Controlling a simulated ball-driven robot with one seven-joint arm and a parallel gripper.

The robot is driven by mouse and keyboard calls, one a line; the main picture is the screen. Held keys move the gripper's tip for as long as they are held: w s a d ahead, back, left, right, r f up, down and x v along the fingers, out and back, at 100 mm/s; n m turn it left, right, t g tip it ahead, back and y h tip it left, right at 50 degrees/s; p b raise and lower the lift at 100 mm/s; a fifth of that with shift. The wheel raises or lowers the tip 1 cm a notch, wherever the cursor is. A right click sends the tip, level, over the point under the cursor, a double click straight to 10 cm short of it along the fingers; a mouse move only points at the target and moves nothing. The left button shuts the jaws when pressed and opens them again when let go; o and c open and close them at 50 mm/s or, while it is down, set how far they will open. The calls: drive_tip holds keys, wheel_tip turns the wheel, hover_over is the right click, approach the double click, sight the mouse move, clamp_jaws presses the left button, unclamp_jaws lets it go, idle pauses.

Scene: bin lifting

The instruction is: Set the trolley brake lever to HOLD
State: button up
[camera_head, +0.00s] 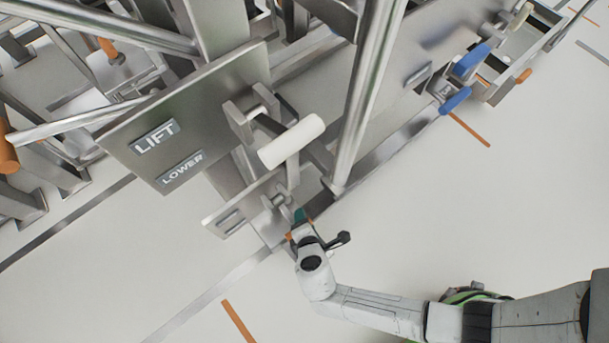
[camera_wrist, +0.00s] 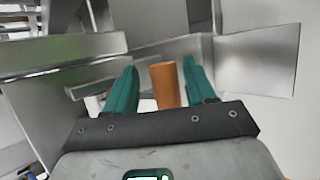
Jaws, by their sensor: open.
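An orange cylindrical handle (camera_wrist: 166,84), which looks like the brake lever's grip, stands between the two teal fingers of my gripper (camera_wrist: 162,64) in the wrist view. The fingers are open, with a visible gap on each side of the handle. In the head view my gripper (camera_head: 300,218) is low beside the steel frame, and only a sliver of orange shows by it. A small lower plate (camera_head: 228,219) carries a label that I cannot read. The lever's setting cannot be told.
A steel panel (camera_head: 200,120) marked LIFT and LOWER stands above, with a white-gripped lever (camera_head: 291,141) close over my gripper. A steel post (camera_head: 366,95) rises to the right. Blue grips (camera_head: 456,100) sit further right. The pale floor (camera_head: 480,215) at lower right is open.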

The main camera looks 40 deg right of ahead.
drive_tip(key=p+v, duration=0.3)
drive_tip(key=v, duration=0.5)
drive_tip(key=shift+r, duration=0.15)
idle(0.5)
drive_tip(key=s+d+r+m+g+y, duration=0.45)
drive_tip(key=d+r+m+g, duration=0.25)
drive_tip(key=d+r+m, duration=0.8)
wheel_tip(320, 180, up, 27)
drive_tip(key=s+m+p, duration=0.1)
drive_tip(key=p, duration=2.6)
drive_tip(key=shift+a+m, duration=0.3)
drive_tip(key=shift+a, duration=0.2)
